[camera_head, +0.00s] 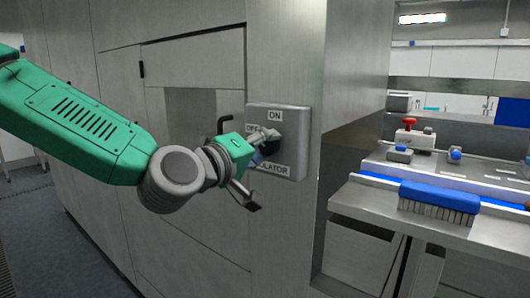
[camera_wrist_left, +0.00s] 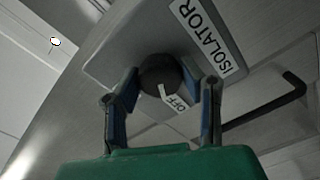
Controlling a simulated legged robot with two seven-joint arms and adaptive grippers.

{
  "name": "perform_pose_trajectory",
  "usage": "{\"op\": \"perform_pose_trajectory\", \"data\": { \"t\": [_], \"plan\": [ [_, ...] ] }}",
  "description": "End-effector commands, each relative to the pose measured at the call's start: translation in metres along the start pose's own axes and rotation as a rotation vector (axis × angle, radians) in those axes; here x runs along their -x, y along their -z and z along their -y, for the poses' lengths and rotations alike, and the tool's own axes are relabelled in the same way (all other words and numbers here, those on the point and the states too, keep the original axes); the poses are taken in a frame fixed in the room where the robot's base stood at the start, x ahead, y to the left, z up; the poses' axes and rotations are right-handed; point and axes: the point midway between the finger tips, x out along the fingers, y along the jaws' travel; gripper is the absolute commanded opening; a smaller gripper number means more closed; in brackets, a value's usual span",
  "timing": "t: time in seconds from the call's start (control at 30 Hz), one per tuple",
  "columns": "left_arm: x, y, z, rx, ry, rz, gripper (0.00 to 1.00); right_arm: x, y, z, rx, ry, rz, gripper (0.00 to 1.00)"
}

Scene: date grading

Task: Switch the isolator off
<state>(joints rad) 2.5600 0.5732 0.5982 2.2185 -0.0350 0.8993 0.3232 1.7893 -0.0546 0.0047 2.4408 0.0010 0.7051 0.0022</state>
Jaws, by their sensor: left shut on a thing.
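The isolator (camera_head: 296,158) is a grey plate on a metal cabinet post, with ON at its top, OFF at its left and ISOLATOR at its bottom. Its dark round knob (camera_wrist_left: 158,72) sits between the fingers of my left gripper (camera_wrist_left: 160,95), which is shut on it. A white mark shows on the knob's side next to the OFF label (camera_wrist_left: 180,105); I cannot tell exactly which way it points. In the head view my left gripper (camera_head: 262,155) hides part of the OFF and ISOLATOR labels. My right gripper is not in view.
A black hooked handle (camera_head: 221,123) sticks out of the cabinet left of the isolator, close to my left wrist. At the right, a metal bench (camera_head: 358,200) bears a blue brush (camera_head: 438,200) and a box with a red button (camera_head: 409,122).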

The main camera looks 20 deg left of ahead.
Motion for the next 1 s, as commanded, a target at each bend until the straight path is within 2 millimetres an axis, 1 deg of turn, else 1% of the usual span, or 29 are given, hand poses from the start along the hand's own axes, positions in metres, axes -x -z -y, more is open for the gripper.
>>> {"op": "perform_pose_trajectory", "data": {
  "t": [0.03,0.2,0.4,0.9,0.93,0.97,1.0],
  "plan": [
    [-0.0009,0.0017,0.0028,0.032,0.002,-0.006,0.06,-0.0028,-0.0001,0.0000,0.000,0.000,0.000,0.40],
    [-0.0009,0.0020,0.0026,0.116,0.003,-0.006,0.06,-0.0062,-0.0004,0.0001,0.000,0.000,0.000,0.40],
    [-0.0011,0.0018,0.0022,0.169,0.003,-0.005,0.06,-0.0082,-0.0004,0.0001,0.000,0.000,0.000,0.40],
    [-0.0010,0.0021,0.0021,0.188,0.004,-0.006,0.06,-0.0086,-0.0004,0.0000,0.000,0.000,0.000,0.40],
    [-0.0010,0.0020,0.0021,0.188,0.004,-0.006,0.38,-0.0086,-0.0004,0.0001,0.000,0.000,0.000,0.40],
    [-0.0010,0.0020,0.0021,0.188,0.004,-0.006,0.49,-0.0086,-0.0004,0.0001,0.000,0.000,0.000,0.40],
    [-0.0009,0.0019,0.0020,0.188,0.004,-0.005,0.55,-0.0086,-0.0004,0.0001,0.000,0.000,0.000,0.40]
  ]
}}
